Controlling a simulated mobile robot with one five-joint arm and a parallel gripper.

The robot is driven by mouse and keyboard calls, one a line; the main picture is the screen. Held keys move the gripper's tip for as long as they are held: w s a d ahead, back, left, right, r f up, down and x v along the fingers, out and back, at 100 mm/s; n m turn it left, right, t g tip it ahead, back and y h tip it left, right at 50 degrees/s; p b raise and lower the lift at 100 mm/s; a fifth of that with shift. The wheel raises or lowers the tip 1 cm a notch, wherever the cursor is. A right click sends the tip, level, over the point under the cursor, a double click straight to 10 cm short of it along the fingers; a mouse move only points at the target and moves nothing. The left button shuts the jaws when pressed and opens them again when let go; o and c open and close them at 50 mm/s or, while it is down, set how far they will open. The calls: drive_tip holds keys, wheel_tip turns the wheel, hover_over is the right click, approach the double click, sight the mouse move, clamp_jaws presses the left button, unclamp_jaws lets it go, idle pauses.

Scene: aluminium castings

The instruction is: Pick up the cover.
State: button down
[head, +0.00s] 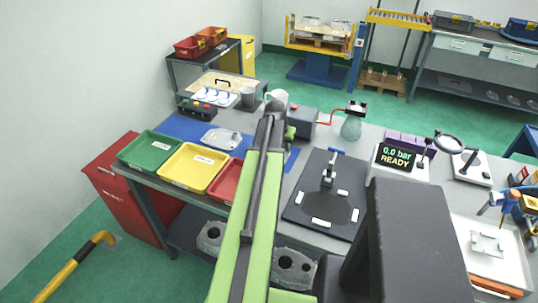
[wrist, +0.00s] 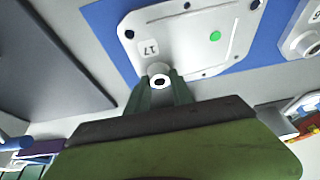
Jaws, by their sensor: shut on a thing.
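The cover (wrist: 185,40) is a pale grey cast plate with rounded corners, dark holes along its edge, a green dot and a small marked label. It shows in the wrist view over the blue mat (wrist: 262,62). My gripper (wrist: 161,84) is shut on the round boss with a hole at the cover's near edge, one finger on each side. I cannot tell whether the cover touches the mat. In the head view my arm hides the gripper and this cover.
Another casting (head: 222,138) lies on the mat, left of my arm. Green (head: 150,150), yellow (head: 193,167) and red (head: 226,180) trays line the left front. A black plate with a clamp (head: 300,212) lies right.

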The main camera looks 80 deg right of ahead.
drive_tip(key=shift+r+p, duration=0.6)
wheel_tip(320, 180, up, 4)
drive_tip(key=p, duration=0.4)
drive_tip(key=s+a+r+p, duration=0.5)
drive_tip(key=s+a, duration=0.1)
drive_tip(key=a, duration=0.3)
drive_tip(key=shift+s+a, duration=0.3)
